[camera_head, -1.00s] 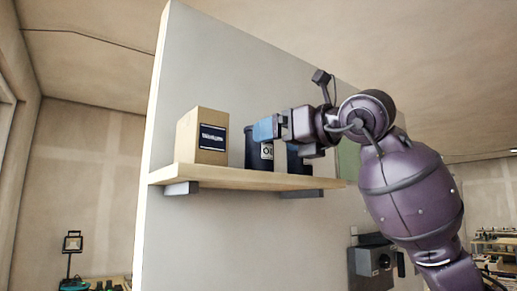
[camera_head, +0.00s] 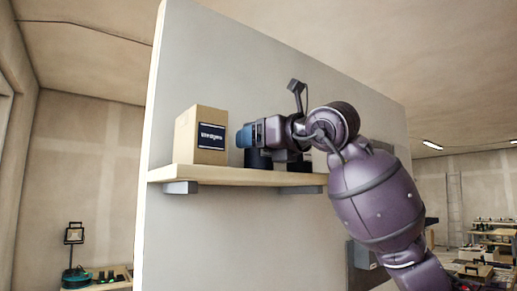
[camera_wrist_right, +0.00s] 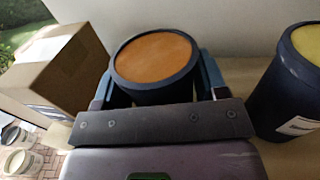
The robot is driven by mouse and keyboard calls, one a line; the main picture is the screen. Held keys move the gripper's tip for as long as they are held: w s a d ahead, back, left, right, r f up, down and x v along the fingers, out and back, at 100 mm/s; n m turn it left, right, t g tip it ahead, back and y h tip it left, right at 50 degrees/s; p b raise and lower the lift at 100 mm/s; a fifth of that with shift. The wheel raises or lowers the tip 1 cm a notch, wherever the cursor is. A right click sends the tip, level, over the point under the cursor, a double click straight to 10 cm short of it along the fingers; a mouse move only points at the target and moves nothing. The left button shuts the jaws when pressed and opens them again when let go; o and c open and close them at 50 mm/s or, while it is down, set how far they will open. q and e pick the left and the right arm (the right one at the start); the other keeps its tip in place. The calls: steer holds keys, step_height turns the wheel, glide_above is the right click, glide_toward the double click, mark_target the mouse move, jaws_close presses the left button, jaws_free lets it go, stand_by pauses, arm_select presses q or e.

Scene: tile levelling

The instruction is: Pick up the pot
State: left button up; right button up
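A dark blue pot with an orange top (camera_wrist_right: 155,58) stands on the wooden shelf, and its lower part shows in the head view (camera_head: 258,160). My right gripper (camera_head: 244,136) is at the pot, with its blue fingers (camera_wrist_right: 158,68) on either side of it. The fingers are spread; I cannot tell whether they touch the pot. A second dark pot with a yellowish top (camera_wrist_right: 292,85) stands to the right, outside the fingers. It is mostly hidden behind my gripper in the head view. My left gripper is not in view.
A cardboard box (camera_head: 188,138) with a dark label stands left of the pot on the shelf (camera_head: 215,177), close to my left-hand finger in the wrist view. The grey panel (camera_head: 270,80) rises behind the shelf. Benches with items (camera_head: 490,235) stand far right.

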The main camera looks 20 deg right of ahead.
steer(key=c, duration=0.6)
steer(key=shift+r, duration=0.15)
step_height(320, 180, up, 20)
steer(key=shift+p, duration=0.45)
